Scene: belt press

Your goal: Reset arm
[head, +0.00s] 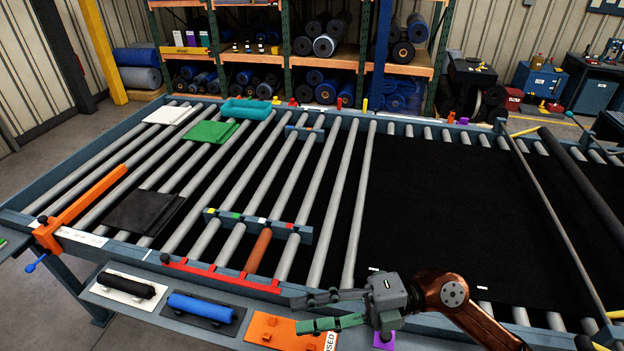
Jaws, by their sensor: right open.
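My right arm comes in from the lower right, and its gripper (300,314) points left over the front ledge of the roller table. Its two fingers, one dark grey and one green, are apart with nothing seen between them. The gripper is above the orange plate (268,329). My left gripper is not in view. An orange bar (92,203) lies slanted across the left end of the rollers, with a blue-handled screw (36,264) at its near end.
The roller table (70,180) carries a black belt (440,220), a black sheet (143,212), a green cloth (212,131), a white cloth (171,115) and a teal tray (248,110). Black (126,285) and blue (201,308) rolls lie on the front ledge. Shelves stand behind.

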